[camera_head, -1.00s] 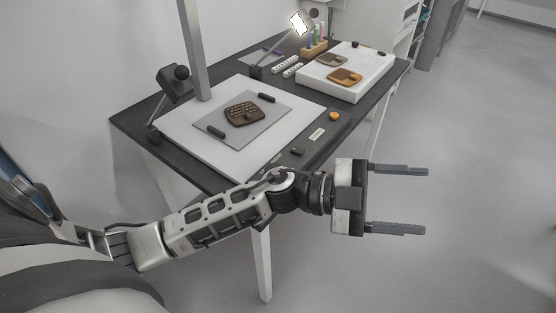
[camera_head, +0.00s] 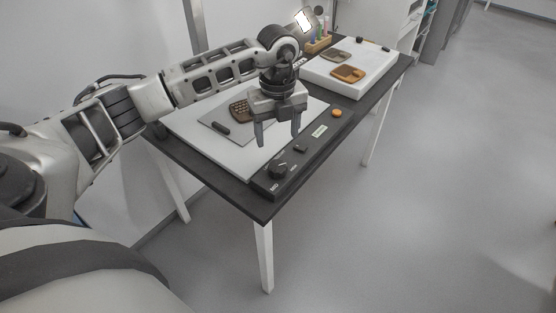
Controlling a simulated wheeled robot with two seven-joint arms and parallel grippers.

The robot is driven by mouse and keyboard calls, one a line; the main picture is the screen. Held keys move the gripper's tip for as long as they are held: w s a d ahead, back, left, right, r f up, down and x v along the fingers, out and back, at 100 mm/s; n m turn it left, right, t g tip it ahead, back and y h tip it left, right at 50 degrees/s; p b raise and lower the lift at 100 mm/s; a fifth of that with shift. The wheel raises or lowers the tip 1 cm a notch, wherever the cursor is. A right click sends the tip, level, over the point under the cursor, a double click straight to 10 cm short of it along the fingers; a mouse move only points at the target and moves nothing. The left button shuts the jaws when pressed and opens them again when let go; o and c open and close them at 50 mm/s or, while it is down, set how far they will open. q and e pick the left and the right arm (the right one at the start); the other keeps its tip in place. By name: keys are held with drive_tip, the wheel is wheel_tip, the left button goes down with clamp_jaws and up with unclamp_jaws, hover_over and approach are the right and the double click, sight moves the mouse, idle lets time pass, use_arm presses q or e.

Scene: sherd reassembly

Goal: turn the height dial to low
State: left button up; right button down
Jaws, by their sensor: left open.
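The height dial (camera_head: 278,170) is a black knob on the dark control strip (camera_head: 300,166) along the table's front edge. Small white markings sit around it; the one at its lower left seems to read MID, the others are too small to read. My left gripper (camera_head: 278,142) is open and empty, fingers pointing down, above the white board just behind the strip. Its fingertips are apart from the dial, above and behind it in the picture. My right gripper is not in view.
The strip also holds a small black switch (camera_head: 300,148), a pale label or display (camera_head: 320,131) and an orange button (camera_head: 337,113). A brown sherd (camera_head: 239,110) lies on a grey plate, partly behind my gripper. A white block (camera_head: 350,86) with sherds stands farther back.

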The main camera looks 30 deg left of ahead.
sight(278, 166)
use_arm(q)
wheel_tip(278, 166, down, 10)
drive_tip(key=shift+d, duration=0.1)
idle(0.4)
drive_tip(key=c, duration=1)
